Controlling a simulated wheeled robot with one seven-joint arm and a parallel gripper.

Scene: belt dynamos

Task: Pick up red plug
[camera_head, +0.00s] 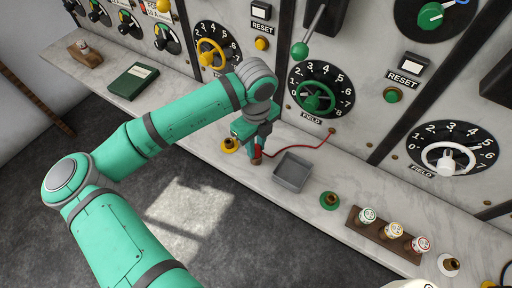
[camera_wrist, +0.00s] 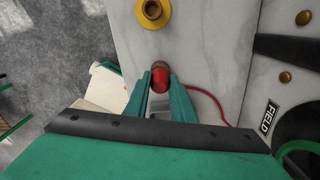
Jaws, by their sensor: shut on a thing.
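The red plug (camera_wrist: 161,80) is between the fingertips of my gripper (camera_wrist: 160,88) in the wrist view, with a brownish tip at its far end. In the head view, my gripper (camera_head: 256,150) points down over the marble ledge, left of a grey tray. A red part of the plug (camera_head: 258,152) shows at the fingers. A red cord (camera_head: 305,146) runs from there along the ledge to a spot on the panel below the green dial. My gripper is shut on the plug. I cannot tell whether the plug touches the ledge.
A yellow socket (camera_head: 229,145) is just left of my gripper. The grey tray (camera_head: 292,172) is to its right, then a green socket (camera_head: 330,200) and a wooden rack (camera_head: 385,236) with several capped pieces. A green book (camera_head: 133,81) lies on the far left ledge.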

